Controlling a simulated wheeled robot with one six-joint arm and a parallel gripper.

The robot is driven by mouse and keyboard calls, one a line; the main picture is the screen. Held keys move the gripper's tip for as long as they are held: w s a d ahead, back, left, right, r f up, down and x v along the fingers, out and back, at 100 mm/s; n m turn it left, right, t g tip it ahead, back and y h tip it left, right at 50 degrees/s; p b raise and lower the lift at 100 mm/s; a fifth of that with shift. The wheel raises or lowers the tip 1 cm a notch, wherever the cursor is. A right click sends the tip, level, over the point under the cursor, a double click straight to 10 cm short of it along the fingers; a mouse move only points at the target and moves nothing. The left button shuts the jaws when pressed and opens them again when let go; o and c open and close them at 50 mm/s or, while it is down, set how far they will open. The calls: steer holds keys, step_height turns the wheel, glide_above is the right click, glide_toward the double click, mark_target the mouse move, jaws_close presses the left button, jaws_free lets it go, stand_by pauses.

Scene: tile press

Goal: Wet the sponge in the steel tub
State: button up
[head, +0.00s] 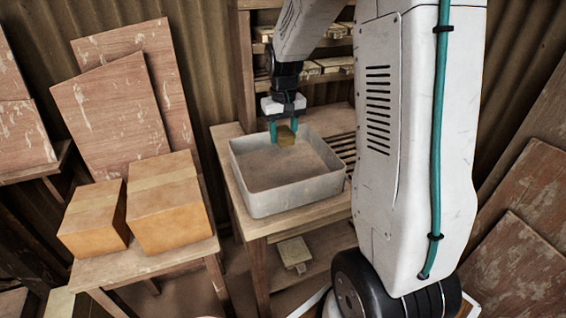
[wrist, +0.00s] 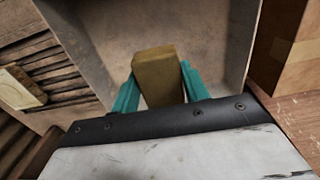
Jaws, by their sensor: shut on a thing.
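The sponge is a yellow-brown block (head: 286,136) held between the teal fingers of my gripper (head: 284,130). The wrist view also shows the sponge (wrist: 158,76) between both fingers (wrist: 160,92). My gripper is shut on it and points down over the steel tub (head: 262,206), a grey rectangular open basin on a wooden table. In the wrist view the tub's wall (wrist: 240,45) runs along the right of the sponge. The sponge is in the tub's far part; I cannot tell whether it touches the bottom or any water.
Two cardboard boxes (head: 165,205) stand on a low table at the left. Wooden boards (head: 115,105) lean on the corrugated wall behind. A slatted rack (head: 343,150) lies right of the tub. A pale block (head: 294,252) sits on the lower shelf.

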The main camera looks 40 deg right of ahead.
mark_target(283, 132)
steer(key=shift+r, duration=0.15)
steer(key=shift+r, duration=1.9)
